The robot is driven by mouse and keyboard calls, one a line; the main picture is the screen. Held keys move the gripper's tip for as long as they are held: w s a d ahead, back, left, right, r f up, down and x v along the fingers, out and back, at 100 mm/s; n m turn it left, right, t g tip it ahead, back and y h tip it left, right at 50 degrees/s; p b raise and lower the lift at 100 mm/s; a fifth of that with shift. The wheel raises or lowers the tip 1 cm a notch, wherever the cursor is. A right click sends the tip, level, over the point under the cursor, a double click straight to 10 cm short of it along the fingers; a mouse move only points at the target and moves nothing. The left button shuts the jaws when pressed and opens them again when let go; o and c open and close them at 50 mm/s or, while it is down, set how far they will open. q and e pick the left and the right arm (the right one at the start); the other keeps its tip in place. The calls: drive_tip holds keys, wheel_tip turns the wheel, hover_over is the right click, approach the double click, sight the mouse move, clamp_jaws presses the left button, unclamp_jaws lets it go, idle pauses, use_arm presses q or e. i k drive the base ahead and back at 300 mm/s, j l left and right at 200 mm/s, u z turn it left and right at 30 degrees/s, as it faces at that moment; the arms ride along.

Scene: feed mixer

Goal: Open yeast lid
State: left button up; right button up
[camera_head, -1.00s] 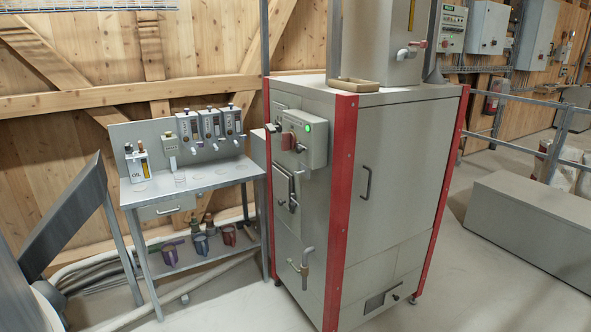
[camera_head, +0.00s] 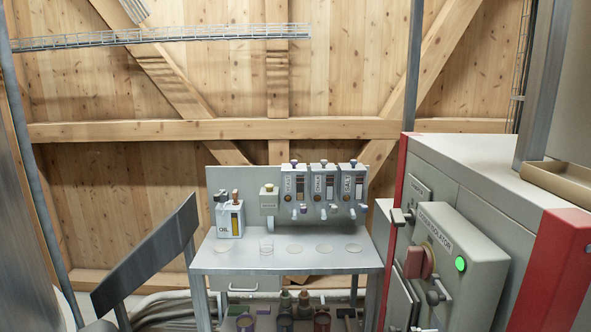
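A metal bench (camera_head: 285,259) carries a row of small dispensers against its back panel. Three tall grey dispensers stand side by side: left (camera_head: 295,185), middle (camera_head: 322,185) and right (camera_head: 352,185). Each has a coloured knob on top, a label and a dark window. A smaller beige box (camera_head: 269,201) with a yellowish knob on top is to their left. The labels are too small to tell which one is yeast. All tops look closed. Neither of my grippers is in view.
A white oil container (camera_head: 229,220) stands at the bench's left end. Pale discs (camera_head: 324,248) lie along the bench top. The grey and red machine with a control box (camera_head: 460,252) closes the right side. A dark sloped panel (camera_head: 150,253) stands at left.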

sight(294, 166)
drive_tip(key=i+j+z, duration=0.15)
drive_tip(key=i+j, duration=0.15)
drive_tip(key=i, duration=0.2)
drive_tip(key=i+j+z, duration=0.15)
drive_tip(key=i+j, duration=0.25)
